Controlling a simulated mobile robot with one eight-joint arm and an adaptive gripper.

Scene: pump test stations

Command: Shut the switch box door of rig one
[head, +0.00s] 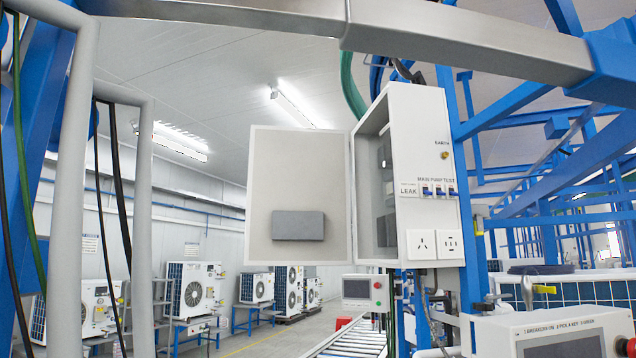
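The switch box (424,165) is a light grey cabinet mounted on the blue frame right of the middle in the head view. Its door (298,180) stands wide open, swung out to the left on the box's left edge. The door's inner face shows a dark grey rectangular block (298,226) low down. Part of the dark fittings inside the box shows through the opening. The box's side face carries small breakers, sockets and lettering. I cannot tell from the view whether this is rig one. My gripper is not in view.
Blue frame beams (545,115) fill the right side. A control panel (550,335) stands at bottom right, and a smaller screen unit (365,290) hangs below the box. A roller conveyor (350,340) runs below. Several white fan units (195,288) stand along the left wall.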

